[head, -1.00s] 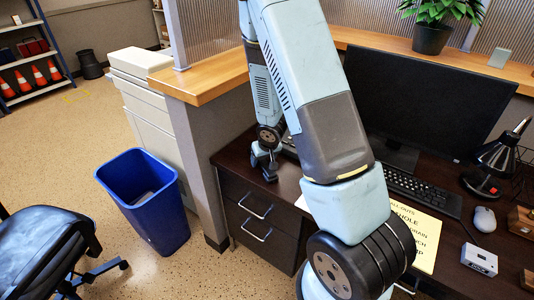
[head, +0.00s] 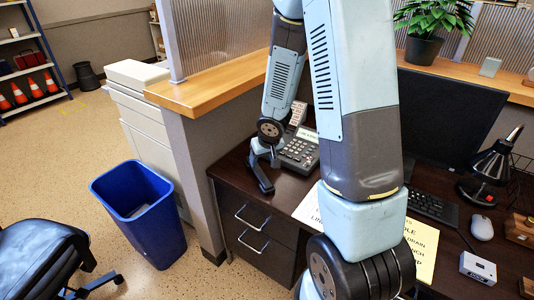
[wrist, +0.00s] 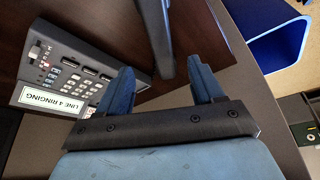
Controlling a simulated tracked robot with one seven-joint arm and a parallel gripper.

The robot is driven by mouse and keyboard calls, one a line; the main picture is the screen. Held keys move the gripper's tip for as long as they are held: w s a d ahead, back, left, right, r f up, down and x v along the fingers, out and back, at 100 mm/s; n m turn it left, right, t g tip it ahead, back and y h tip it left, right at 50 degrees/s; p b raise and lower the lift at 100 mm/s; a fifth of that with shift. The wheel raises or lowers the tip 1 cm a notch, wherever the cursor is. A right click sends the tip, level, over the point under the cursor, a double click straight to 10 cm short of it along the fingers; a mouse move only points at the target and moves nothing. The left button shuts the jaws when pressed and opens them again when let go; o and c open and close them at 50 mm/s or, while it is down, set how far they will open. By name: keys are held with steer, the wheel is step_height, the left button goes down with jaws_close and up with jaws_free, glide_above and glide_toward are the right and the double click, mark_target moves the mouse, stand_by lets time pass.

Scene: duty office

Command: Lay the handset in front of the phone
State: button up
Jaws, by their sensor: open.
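The desk phone (head: 300,150) sits at the desk's left part, with a keypad and a label. In the wrist view the phone (wrist: 75,75) is at left, its label reading "LINE 4 RINGING". The dark handset (head: 263,178) lies off the phone, to its left near the desk's left edge. In the wrist view the handset (wrist: 157,35) is a dark bar with its near end between my fingers, a gap on either side. My gripper (head: 264,152) is open around it, pointing down; its blue fingers show in the wrist view (wrist: 162,82).
A blue bin (head: 140,212) stands on the floor left of the desk. A yellow sheet (head: 422,250), keyboard (head: 432,205), monitor (head: 450,115), mouse (head: 481,228) and lamp (head: 487,165) occupy the right. The wooden-topped partition (head: 215,88) rises behind the phone.

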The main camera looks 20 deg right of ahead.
steer(key=shift+v, duration=1.3)
steer(key=shift+r, duration=0.15)
steer(key=s+d+r+m+h, duration=0.1)
steer(key=s+d+r+h, duration=0.15)
steer(key=r, duration=0.55)
steer(key=s+d+r+h, duration=0.1)
steer(key=s+r, duration=0.3)
steer(key=r, duration=0.5)
steer(key=s+a+r+y, duration=0.1)
steer(key=s+r, duration=0.4)
steer(key=s, duration=0.3)
steer(key=s+a+r+t+y, duration=0.1)
steer(key=s+a+r+y, duration=0.1)
steer(key=s+r, duration=0.4)
steer(key=s, duration=0.3)
steer(key=shift+s, duration=0.15)
